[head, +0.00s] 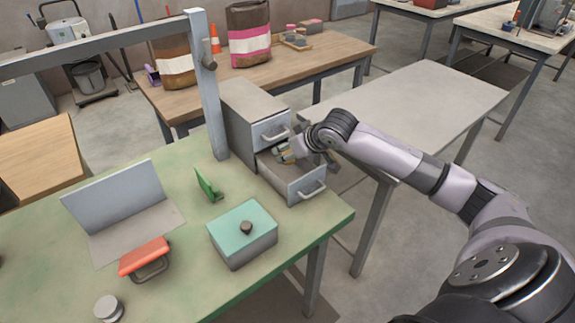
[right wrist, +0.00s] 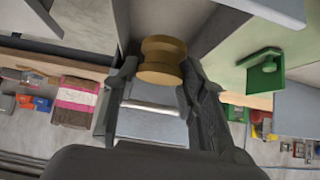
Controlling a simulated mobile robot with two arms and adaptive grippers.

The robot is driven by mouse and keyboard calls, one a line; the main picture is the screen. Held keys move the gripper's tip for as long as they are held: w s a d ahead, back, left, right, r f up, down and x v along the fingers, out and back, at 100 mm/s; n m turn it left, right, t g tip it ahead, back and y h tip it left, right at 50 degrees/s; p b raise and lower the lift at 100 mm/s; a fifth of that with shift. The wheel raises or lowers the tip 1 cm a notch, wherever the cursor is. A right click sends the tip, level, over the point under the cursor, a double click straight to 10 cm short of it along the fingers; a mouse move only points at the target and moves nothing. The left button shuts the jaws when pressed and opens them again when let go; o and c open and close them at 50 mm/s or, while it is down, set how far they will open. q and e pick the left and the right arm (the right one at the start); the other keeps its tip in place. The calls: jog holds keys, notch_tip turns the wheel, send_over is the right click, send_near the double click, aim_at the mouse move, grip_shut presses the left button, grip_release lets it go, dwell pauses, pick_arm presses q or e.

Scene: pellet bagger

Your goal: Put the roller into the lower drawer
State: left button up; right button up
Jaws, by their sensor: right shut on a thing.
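The roller (right wrist: 162,60) is a yellow-brown spool with a groove round its middle. My right gripper (right wrist: 155,85) is shut on it, with one finger at each side. In the head view the right gripper (head: 288,154) is at the open lower drawer (head: 304,190), near its back and just below the upper drawer (head: 270,131). The roller is mostly hidden there, and I cannot tell whether it touches the drawer floor. The lower drawer is pulled out of the grey cabinet (head: 238,122); the upper drawer looks shut. My left gripper is out of view.
On the green table stand a teal-lidded box (head: 243,253), a green bracket (head: 208,186), a red-handled tool (head: 145,257) and a bent metal sheet (head: 122,198). A grey post (head: 207,95) rises beside the cabinet. The grey table (head: 425,105) to the right is bare.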

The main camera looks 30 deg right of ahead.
notch_tip(320, 180, down, 6)
jog(key=shift+r, duration=0.1)
jog(key=shift+w+p, duration=0.3)
jog(key=shift+w, duration=0.1)
jog(key=shift+f, duration=0.3)
jog(key=shift+f, duration=0.1)
jog(key=o, duration=1.1)
jog(key=v, duration=1.1)
jog(key=shift+s+a+r, duration=0.1)
jog(key=shift+s+r, duration=0.2)
jog(key=shift+r, duration=0.2)
